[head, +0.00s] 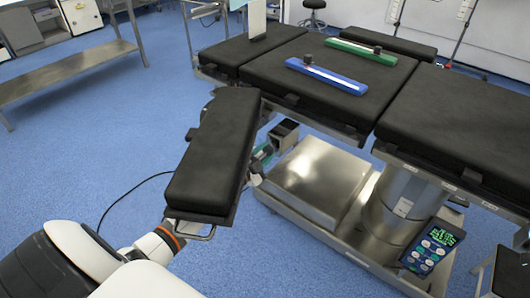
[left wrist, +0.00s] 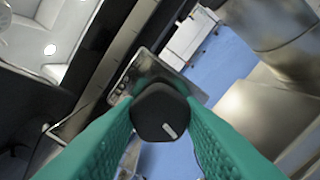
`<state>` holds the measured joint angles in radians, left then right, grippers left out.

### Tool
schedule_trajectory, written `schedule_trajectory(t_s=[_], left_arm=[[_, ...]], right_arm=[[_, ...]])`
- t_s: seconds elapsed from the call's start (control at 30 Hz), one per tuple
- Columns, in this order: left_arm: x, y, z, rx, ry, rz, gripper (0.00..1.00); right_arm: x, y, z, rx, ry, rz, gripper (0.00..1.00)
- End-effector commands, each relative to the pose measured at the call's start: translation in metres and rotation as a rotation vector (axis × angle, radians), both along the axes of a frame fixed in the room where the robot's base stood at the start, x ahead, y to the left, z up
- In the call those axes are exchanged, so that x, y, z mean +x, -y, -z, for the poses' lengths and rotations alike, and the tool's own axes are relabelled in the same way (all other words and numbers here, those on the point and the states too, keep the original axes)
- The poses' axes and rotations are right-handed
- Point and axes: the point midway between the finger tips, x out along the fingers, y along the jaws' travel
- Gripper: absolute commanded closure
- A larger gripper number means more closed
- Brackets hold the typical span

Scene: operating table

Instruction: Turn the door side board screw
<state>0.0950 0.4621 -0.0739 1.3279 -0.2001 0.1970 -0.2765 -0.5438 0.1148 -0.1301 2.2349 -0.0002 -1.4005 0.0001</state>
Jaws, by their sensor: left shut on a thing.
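The side board (head: 213,150) is a long black padded board at the near left side of the operating table, angled outward. My left arm passes beneath it, and the left gripper (head: 261,161) shows only partly beyond its right edge, near a metal clamp block (head: 284,134). In the left wrist view, the screw's black faceted knob (left wrist: 160,110) with a small white mark sits between the two teal fingers. The fingers are shut on its two sides. In the head view I cannot make out the knob. My right gripper is not in view.
The operating table's black pads (head: 335,85) carry a blue bar (head: 327,77) and a green bar (head: 361,51). The metal base (head: 313,180) and a handheld control (head: 433,246) are below. A steel bench (head: 70,68) stands far left. Blue floor between is open.

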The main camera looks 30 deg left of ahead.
Motion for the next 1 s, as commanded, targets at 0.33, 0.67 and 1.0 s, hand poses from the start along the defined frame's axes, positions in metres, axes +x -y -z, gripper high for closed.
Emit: schedule_trajectory(t_s=[0.33, 0.67, 1.0], left_arm=[[-0.0009, 0.0003, 0.0025, 0.091, 0.002, 0.000, 0.89], [-0.0008, 0.0001, 0.0022, 0.099, 0.003, 0.000, 0.89], [-0.0005, -0.0001, 0.0011, 0.097, 0.005, 0.000, 0.44]], right_arm=[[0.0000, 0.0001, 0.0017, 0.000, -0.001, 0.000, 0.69], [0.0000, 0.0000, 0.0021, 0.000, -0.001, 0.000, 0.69], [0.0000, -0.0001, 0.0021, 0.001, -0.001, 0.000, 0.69]])
